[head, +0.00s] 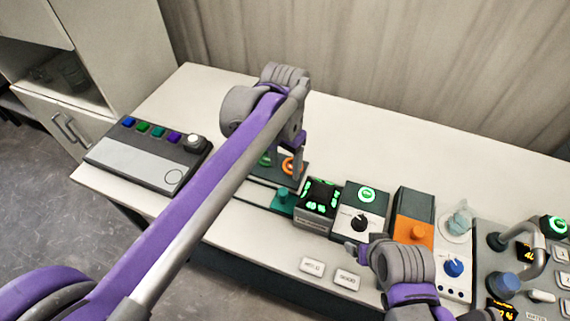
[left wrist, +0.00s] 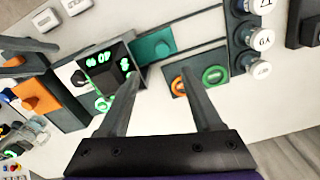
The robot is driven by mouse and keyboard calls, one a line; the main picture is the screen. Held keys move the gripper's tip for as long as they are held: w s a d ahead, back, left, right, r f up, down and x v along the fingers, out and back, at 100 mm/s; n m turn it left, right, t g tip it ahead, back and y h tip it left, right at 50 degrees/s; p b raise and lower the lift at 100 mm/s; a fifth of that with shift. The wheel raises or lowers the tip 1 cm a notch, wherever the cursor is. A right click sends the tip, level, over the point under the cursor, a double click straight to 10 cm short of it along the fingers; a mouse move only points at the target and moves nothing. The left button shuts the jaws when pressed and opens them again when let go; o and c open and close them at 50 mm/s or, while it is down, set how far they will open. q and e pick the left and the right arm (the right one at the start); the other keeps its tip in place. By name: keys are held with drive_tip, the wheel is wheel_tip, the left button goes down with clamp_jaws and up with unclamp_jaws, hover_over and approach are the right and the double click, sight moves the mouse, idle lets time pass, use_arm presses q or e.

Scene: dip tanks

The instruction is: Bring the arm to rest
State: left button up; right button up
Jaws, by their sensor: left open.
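My left arm reaches in from the lower left of the head view, purple and grey, across the table. Its gripper (head: 284,165) points down over a small dark panel with a green and an orange round button. In the left wrist view the two fingers of this gripper (left wrist: 161,77) stand wide apart with nothing between them. My right gripper (head: 357,251) is at the lower right of the head view, in front of the box with a black knob. Its two fingers (left wrist: 30,57) show apart at the left edge of the left wrist view, with nothing seen held.
The white table (head: 372,144) is clear at the back. A row of devices runs along it: a console with coloured buttons (head: 150,152), a green-lit display box (head: 317,203), a knob box (head: 365,208), an orange-fronted box (head: 410,228) and a grey control panel (head: 490,268). Two labels lie in front.

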use_arm(q)
drive_tip(key=s+a+f+n+t, duration=0.2)
drive_tip(key=s+a+f, duration=0.3)
drive_tip(key=s+a, duration=0.3)
drive_tip(key=s+a+f+n+t, duration=0.3)
drive_tip(key=s+a+f+n, duration=0.2)
drive_tip(key=s+a, duration=0.2)
drive_tip(key=shift+s+a+t, duration=0.3)
drive_tip(key=shift+s+a, duration=0.05)
drive_tip(key=shift+a, duration=0.4)
